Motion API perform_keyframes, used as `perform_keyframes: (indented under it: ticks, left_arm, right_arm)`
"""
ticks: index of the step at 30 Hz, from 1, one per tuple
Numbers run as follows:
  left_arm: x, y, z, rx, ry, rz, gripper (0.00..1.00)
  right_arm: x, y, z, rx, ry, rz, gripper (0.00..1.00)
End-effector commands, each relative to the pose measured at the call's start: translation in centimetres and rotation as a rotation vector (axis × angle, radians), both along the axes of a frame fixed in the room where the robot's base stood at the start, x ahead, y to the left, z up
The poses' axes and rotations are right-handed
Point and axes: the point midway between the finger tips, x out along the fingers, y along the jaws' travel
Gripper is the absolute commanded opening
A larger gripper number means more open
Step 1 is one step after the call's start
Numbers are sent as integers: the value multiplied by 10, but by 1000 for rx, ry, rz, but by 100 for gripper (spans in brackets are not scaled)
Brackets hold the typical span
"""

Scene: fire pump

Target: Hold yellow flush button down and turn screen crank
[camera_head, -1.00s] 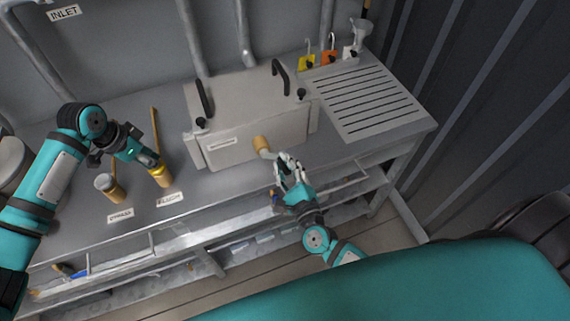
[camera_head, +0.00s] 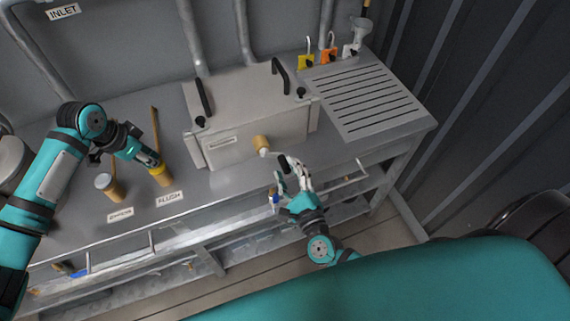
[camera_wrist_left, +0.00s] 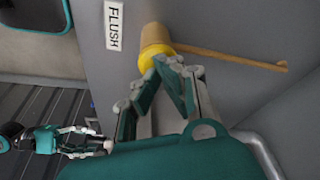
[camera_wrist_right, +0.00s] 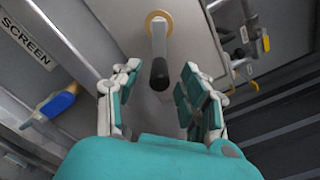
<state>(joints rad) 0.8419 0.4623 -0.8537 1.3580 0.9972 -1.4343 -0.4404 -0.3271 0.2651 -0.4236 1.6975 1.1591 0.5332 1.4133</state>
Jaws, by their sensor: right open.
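The yellow flush button (camera_head: 160,177) is on the bench top beside the FLUSH label (camera_head: 170,197). My left gripper (camera_head: 155,166) is shut, fingertips together at the button; in the left wrist view they touch or nearly touch its yellow rim (camera_wrist_left: 150,64). How far it is pressed I cannot tell. The screen crank (camera_wrist_right: 159,35) has a brass hub (camera_head: 261,143) on the front of the grey box and a black grip (camera_wrist_right: 159,74). My right gripper (camera_wrist_right: 160,95) is open, its fingers apart on either side of the grip's line, just short of it.
A second capped post (camera_head: 105,183) stands left of the flush button. The grey box (camera_head: 240,115) has black handles. A blue-and-yellow handle (camera_wrist_right: 55,105) is left of my right gripper.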

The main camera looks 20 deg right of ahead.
Motion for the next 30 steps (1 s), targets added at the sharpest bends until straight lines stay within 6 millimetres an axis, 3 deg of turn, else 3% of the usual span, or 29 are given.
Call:
perform_keyframes:
  ticks: [6, 12, 18, 30]
  left_arm:
    - [0, 0, -1, 1, 2, 1, 0]
    - [-1, 0, -1, 1, 2, 0, 0]
    - [-1, 0, -1, 1, 3, 0, 0]
    - [-1, 0, -2, 1, 2, 1, 0]
  right_arm:
    - [-50, 0, -1, 0, 4, 0, 43]
    - [-82, 0, -1, 0, 2, 1, 43]
    - [-94, -1, 0, 0, 0, 0, 43]
    - [-94, 0, 0, -43, -1, -1, 43]
